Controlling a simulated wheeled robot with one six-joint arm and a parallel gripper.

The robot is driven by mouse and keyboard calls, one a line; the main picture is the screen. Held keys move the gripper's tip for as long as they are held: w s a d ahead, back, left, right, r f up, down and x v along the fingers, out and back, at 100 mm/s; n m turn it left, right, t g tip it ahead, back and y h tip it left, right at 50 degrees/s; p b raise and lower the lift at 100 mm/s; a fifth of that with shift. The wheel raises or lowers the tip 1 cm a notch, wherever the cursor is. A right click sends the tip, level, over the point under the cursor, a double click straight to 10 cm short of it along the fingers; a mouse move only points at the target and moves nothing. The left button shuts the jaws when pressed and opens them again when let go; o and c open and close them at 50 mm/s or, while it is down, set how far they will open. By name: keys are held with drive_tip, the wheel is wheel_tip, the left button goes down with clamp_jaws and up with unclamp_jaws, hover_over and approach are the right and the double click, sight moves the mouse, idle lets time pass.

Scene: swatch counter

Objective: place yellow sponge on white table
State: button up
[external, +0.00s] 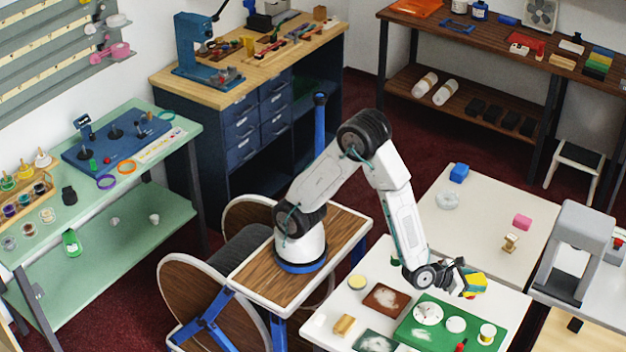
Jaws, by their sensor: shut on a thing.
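My gripper (463,279) is shut on the yellow sponge (474,283), which has a green layer on one side. It holds the sponge above the right part of the near white table, over or close to the green mat (416,335). The near white table (340,299) carries several small items. A second white table (447,228) stands just behind it and is mostly bare. The gap between the sponge and the surface below is too small to judge.
The near table holds a brown tile (386,299), a tan block (344,325), a yellow round item (357,283) and a white disc (428,313). A grey machine (575,255) stands at right.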

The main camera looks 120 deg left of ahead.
drive_tip(key=w, duration=0.5)
drive_tip(key=w+a, duration=0.1)
drive_tip(key=w, duration=0.2)
drive_tip(key=shift+w+f, duration=0.15)
drive_tip(key=shift+f, duration=0.25)
drive_tip(key=shift+w+f, duration=0.2)
drive_tip(key=shift+f, duration=1.55)
drive_tip(key=shift+f, duration=0.1)
drive_tip(key=o, duration=0.9)
drive_tip(key=shift+o, duration=0.2)
